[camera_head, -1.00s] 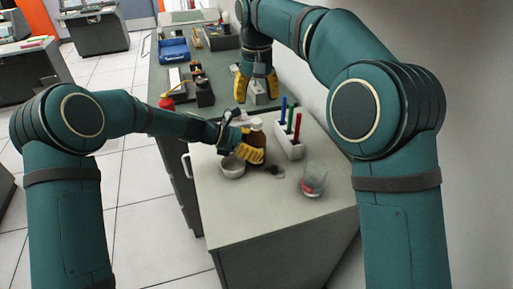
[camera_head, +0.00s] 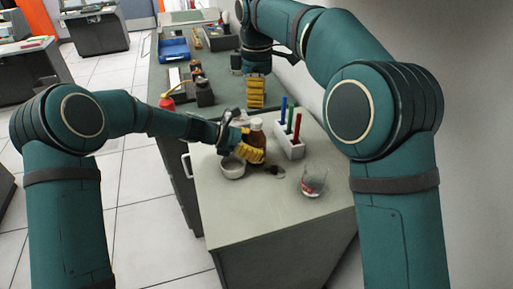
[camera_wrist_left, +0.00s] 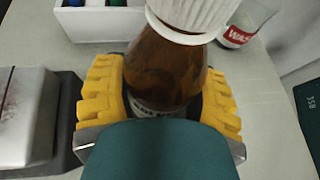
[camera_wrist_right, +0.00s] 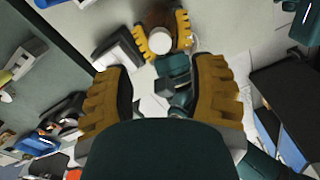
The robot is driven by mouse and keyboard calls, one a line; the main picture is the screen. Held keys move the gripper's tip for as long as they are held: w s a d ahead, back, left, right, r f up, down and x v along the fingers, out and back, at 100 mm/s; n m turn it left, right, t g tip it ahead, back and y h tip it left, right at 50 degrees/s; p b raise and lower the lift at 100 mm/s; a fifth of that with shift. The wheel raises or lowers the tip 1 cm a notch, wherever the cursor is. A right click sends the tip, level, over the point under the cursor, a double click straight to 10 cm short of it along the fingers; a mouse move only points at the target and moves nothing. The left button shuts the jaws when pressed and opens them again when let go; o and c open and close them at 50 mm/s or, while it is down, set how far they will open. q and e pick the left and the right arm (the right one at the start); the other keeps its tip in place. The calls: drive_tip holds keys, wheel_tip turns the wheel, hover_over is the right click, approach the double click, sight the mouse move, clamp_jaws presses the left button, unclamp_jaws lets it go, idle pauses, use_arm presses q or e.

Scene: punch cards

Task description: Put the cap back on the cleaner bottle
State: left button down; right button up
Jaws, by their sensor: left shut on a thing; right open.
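The brown cleaner bottle (camera_head: 257,138) stands on the near counter. It fills the middle of the left wrist view (camera_wrist_left: 165,65). My left gripper (camera_head: 250,152) is shut around its body, one yellow finger on each side. A white ribbed cap (camera_wrist_left: 195,12) sits on top of the bottle in the left wrist view. It shows as a white disc between the left fingers in the right wrist view (camera_wrist_right: 160,40). I cannot tell how tight it is. My right gripper (camera_head: 256,92) is open and empty, above the counter behind the bottle (camera_wrist_right: 165,95).
The counter front is clear.

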sight(256, 120)
drive_tip(key=shift+f, duration=4)
clamp_jaws()
drive_tip(key=m, duration=0.4)
drive_tip(key=shift+m, duration=0.4)
drive_tip(key=m, duration=0.5)
